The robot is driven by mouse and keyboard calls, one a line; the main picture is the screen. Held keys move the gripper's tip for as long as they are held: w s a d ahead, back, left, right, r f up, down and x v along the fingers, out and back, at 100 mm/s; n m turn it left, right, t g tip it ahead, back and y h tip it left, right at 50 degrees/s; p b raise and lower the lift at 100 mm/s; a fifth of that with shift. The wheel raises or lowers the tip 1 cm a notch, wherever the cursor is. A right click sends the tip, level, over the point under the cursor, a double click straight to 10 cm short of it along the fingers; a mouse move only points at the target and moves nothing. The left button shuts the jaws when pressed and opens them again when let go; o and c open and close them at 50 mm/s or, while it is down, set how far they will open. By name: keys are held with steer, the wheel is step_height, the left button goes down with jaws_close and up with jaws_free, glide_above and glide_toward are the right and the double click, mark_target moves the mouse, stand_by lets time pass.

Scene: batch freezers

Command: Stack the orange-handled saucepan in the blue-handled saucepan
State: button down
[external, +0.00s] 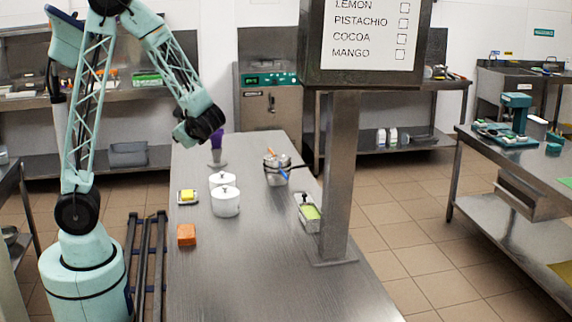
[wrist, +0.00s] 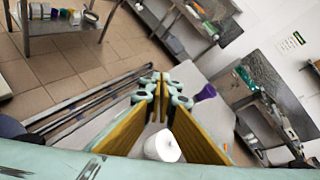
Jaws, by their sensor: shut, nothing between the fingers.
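The orange-handled saucepan (external: 271,155) and the blue-handled saucepan (external: 276,179) are together at one spot on the far right part of the steel table. The orange handle shows at the top and the blue handle lower on the near side. They look nested, but the view is too small to tell how fully one sits in the other. My gripper (wrist: 160,80) is shut and empty, its yellow-sided fingers meeting at the tips. In the external view it is raised above the table's far left edge, left of and apart from the saucepans.
A purple item (external: 217,141) stands near my gripper. Two white lidded pots (external: 226,203), a yellow block on a dish (external: 188,196), an orange block (external: 187,235) and a metal tub with green contents (external: 308,212) share the table. A steel post (external: 338,180) carries a sign. The near table is clear.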

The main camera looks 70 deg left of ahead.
mark_target(276, 163)
steer(key=w+a+f+m+t+y+b, duration=0.15)
steer(key=w+f+m+t, duration=0.35)
steer(key=w, duration=0.7)
steer(key=w+a+f+m+t+y+b, duration=0.1)
steer(key=w+a+f+m+t+y, duration=0.15)
steer(key=w+f+m, duration=0.7)
steer(key=w+d+f+t+h, duration=0.1)
steer(key=w+d+f+t, duration=0.3)
steer(key=w, duration=0.6)
step_height(276, 163, down, 2)
steer(key=shift+d+f+m+t, duration=0.15)
steer(key=shift+f+m+t, duration=0.05)
steer(key=shift+m+t, duration=0.3)
steer(key=shift+w, duration=0.1)
steer(key=shift+b+x, duration=1.25)
steer(key=shift+x, duration=5.7)
steer(key=shift+w+f, duration=0.15)
steer(key=shift+x, duration=1.05)
steer(key=shift+d, duration=0.1)
